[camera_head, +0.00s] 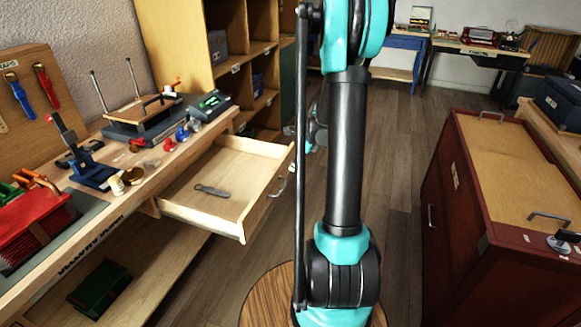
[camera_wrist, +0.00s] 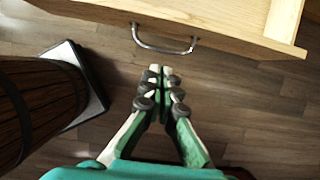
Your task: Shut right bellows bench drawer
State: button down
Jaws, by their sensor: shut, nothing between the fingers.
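The bench drawer (camera_head: 242,211) is pulled out from the workbench on the left in the head view. It is light wood and holds a small grey tool (camera_head: 211,191). Its metal handle (camera_head: 278,186) is on the front panel. In the wrist view the drawer front (camera_wrist: 230,22) crosses the top, with its handle (camera_wrist: 165,42) above the fingers. My gripper (camera_wrist: 160,70) is shut and empty, with its fingertips just short of the handle in the picture. I cannot tell the exact gap. In the head view my arm crosses the middle and the gripper is mostly hidden.
The workbench (camera_head: 150,185) carries a red bellows (camera_head: 38,222), a blue clamp tool (camera_head: 90,172) and small parts. A dark red cabinet (camera_head: 452,215) stands at the right. A dark wooden round object (camera_wrist: 40,105) is at left in the wrist view. The floor between is clear.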

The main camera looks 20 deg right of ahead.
aim_at(278, 175)
jog(key=w+a+f, duration=0.1)
jog(key=f, duration=0.1)
jog(key=w+a+f, duration=0.1)
jog(key=a+f, duration=0.1)
jog(key=w+a+f, duration=0.1)
jog(key=f, duration=0.2)
jog(key=shift+w+a+f, duration=0.1)
jog(key=shift+w+a, duration=0.1)
jog(key=shift+a, duration=0.1)
jog(key=shift+w+a, duration=0.35)
jog(key=shift+a, duration=0.1)
jog(key=w+a, duration=1)
jog(key=a, duration=0.4)
jog(key=w+a, duration=1)
jog(key=a, duration=0.4)
jog(key=shift+w+a, duration=0.2)
jog(key=shift+w, duration=0.05)
jog(key=shift+d, duration=0.15)
